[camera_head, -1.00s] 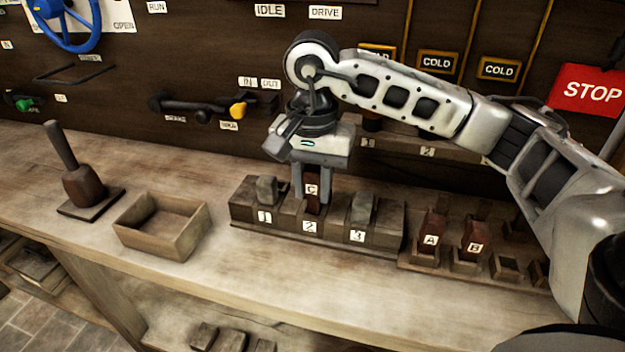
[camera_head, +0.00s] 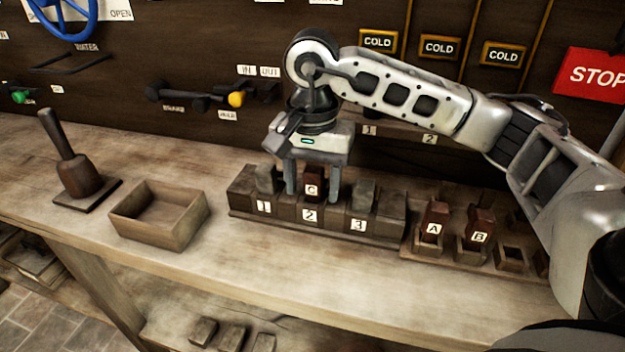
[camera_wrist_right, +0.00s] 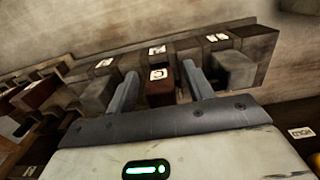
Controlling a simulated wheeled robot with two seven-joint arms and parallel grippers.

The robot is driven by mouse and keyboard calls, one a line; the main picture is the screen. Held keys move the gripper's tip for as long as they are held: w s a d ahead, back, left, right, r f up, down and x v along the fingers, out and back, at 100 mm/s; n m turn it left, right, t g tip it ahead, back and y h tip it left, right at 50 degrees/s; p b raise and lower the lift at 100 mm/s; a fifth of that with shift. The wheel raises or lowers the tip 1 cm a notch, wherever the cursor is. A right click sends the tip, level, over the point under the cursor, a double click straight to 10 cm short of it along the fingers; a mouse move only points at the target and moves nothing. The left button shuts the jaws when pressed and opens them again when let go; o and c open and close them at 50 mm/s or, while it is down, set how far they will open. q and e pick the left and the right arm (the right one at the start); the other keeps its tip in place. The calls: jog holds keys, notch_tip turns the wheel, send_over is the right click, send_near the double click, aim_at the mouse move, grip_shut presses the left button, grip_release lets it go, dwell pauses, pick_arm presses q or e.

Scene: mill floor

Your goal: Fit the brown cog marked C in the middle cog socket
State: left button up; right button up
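The brown cog marked C (camera_head: 314,180) stands upright in the middle socket, marked 2, of the dark socket block (camera_head: 385,227). Its lower part is hidden by the block. My right gripper (camera_head: 313,196) is above the block with its fingers pointing down, one on each side of the cog. In the right wrist view the fingers (camera_wrist_right: 160,88) are spread, with gaps between them and the cog (camera_wrist_right: 159,92). My left gripper is not in view.
Grey cogs stand in sockets 1 (camera_head: 266,178) and 3 (camera_head: 363,195), close beside the fingers. Brown cogs A (camera_head: 434,216) and B (camera_head: 480,226) stand in a rack at right. An empty wooden tray (camera_head: 160,235) and a mallet-like tool (camera_head: 78,175) are at left.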

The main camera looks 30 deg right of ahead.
jog(key=shift+r, duration=0.15)
pick_arm(q)
jog(key=p, duration=0.1)
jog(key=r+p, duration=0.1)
jog(key=p, duration=0.1)
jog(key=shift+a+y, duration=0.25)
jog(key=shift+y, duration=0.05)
pick_arm(e)
notch_tip(320, 180, up, 16)
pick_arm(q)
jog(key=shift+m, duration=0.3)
pick_arm(e)
jog(key=shift+f, duration=0.2)
